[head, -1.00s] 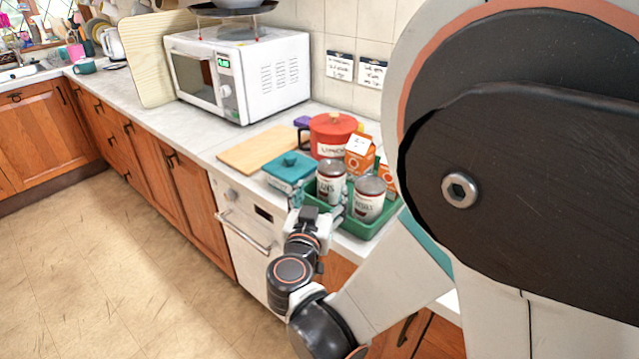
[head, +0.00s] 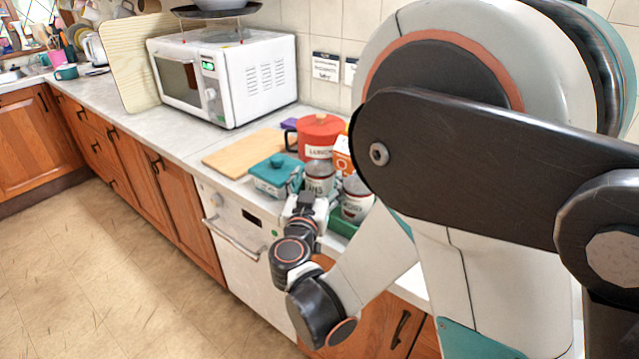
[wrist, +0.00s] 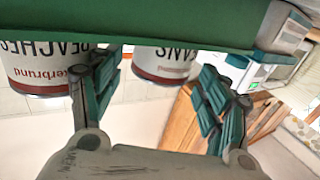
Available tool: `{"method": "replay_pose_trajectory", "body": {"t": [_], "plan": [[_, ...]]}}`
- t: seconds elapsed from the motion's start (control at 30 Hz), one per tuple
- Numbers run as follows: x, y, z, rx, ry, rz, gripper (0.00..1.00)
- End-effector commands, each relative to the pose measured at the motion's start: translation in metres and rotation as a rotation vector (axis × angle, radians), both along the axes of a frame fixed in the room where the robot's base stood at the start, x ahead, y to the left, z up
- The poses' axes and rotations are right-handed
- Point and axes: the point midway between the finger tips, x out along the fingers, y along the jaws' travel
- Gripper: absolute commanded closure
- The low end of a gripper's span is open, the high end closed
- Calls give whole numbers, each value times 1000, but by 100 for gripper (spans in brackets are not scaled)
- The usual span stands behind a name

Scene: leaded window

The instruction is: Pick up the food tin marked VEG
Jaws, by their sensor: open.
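Two white-and-red tins stand in a green tray (head: 343,226) on the counter. The left tin (head: 320,178) reads as BEANS; its label also shows upside down in the wrist view (wrist: 165,66). The right tin (head: 356,196) reads as PEACHES, also upside down in the wrist view (wrist: 38,68). I cannot make out a VEG mark on any tin. My gripper (wrist: 162,78) is open and empty, its fingers either side of the BEANS tin in the picture; I cannot tell whether they reach around it. In the head view my gripper (head: 306,204) is at the tray's front. My arm hides the tray's right part.
A teal lidded dish (head: 276,176) stands close left of the tray. Behind are a red pot (head: 320,132), an orange-and-white carton (head: 343,155) and a wooden board (head: 243,152). A microwave (head: 232,80) stands further back. The floor at left is clear.

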Motion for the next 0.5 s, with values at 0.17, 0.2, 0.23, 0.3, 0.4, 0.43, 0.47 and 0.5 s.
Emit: {"method": "replay_pose_trajectory", "body": {"t": [0.17,0.2,0.23,0.3,0.4,0.43,0.47,0.5], "plan": [[25,-3,0,0,0,-3,30],[31,-4,0,0,0,-3,30],[35,-5,0,0,1,-3,30],[42,-6,0,0,1,-2,30],[44,-6,0,0,1,0,30],[44,-6,0,0,1,0,30],[44,-6,0,0,1,0,30],[44,-6,0,0,1,0,30]]}}
